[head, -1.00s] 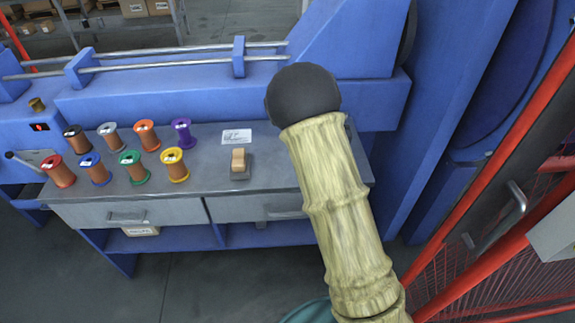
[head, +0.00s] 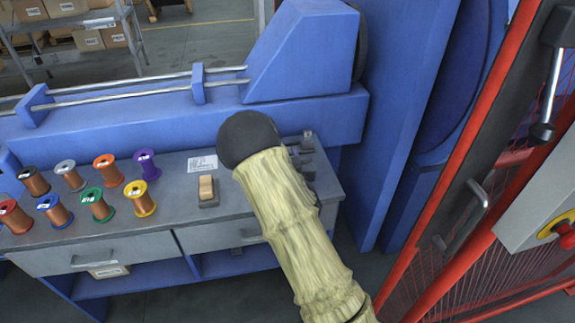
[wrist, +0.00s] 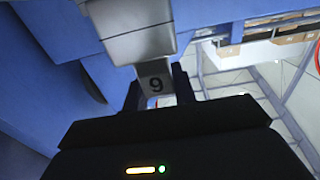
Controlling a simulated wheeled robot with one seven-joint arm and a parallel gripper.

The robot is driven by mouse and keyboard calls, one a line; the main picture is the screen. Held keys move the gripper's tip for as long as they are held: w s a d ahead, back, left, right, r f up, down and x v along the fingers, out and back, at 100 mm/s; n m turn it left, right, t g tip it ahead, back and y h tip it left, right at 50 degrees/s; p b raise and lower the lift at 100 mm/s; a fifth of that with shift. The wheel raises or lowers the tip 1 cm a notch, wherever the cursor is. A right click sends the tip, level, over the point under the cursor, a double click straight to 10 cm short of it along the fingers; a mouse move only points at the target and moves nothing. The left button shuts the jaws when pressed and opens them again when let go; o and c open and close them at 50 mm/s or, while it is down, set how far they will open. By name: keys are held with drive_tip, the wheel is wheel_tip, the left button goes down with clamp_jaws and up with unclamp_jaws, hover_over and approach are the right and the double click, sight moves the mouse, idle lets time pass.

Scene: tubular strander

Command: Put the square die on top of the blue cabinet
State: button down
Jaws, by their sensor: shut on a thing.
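In the head view my arm's dark end hides the fingers and die. A blue-framed bench (head: 180,283) with grey drawers stands below; I cannot tell if this is the blue cabinet.
Several wire spools (head: 97,205) stand on the bench's left part. A red mesh guard (head: 455,200) and a grey control box (head: 535,220) are at the right.

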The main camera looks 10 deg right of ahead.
drive_tip(key=shift+f+b, duration=0.3)
drive_tip(key=shift+f, duration=1.55)
drive_tip(key=shift+f, duration=0.1)
drive_tip(key=c, duration=1.1)
unclamp_jaws()
drive_tip(key=s, duration=1.2)
drive_tip(key=shift+p, duration=0.4)
